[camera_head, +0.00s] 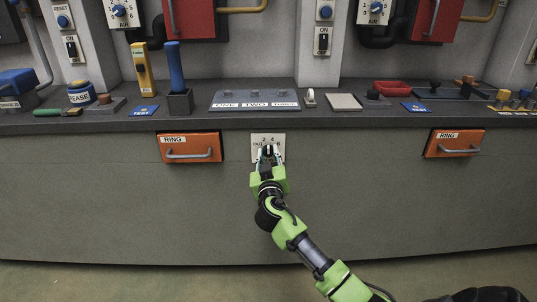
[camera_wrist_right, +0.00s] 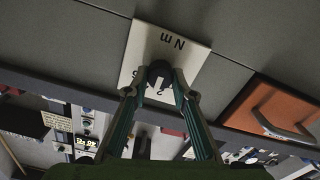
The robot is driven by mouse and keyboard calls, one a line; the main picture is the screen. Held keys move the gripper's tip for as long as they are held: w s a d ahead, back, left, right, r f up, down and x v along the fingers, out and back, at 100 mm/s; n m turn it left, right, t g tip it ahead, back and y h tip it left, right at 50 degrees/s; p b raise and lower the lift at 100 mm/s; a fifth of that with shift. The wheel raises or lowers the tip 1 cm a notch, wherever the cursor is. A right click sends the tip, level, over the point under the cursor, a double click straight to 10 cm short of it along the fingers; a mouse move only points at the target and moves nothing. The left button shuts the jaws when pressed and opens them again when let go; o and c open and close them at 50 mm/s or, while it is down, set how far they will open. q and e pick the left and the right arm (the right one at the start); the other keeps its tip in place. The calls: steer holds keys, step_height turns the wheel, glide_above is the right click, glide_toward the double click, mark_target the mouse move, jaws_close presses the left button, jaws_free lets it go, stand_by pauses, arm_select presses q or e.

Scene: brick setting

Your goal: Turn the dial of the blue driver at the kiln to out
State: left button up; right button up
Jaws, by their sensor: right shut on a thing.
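In the right wrist view the gripper (camera_wrist_right: 158,90) is shut on a dark round dial knob (camera_wrist_right: 160,71) on the plate (camera_wrist_right: 143,43). The fingers hide part of the knob and the lower markings, so I cannot tell which mark it points at. A blue upright handle (camera_head: 175,65) stands in a dark block (camera_head: 180,103) on the bench top. My left gripper is not in view.
Orange drawers marked "RING" flank the plate, left (camera_head: 201,145) and right (camera_head: 467,142). The bench top (camera_head: 235,121) overhangs above and carries a "ONE TWO THREE" block (camera_head: 254,97) and a red tray (camera_head: 390,87). The bench front (camera_head: 120,205) below is clear.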

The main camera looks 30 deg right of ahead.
steer(key=shift+n, duration=1)
steer(key=n+p, duration=0.3)
steer(key=n, duration=0.5)
steer(key=shift+w+a, duration=0.1)
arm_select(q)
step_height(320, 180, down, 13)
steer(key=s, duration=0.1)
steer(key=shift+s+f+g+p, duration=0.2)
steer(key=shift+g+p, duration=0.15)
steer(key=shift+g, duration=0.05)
arm_select(e)
steer(key=shift+n, duration=1)
steer(key=o, duration=1.1)
steer(key=shift+a+f, duration=0.1)
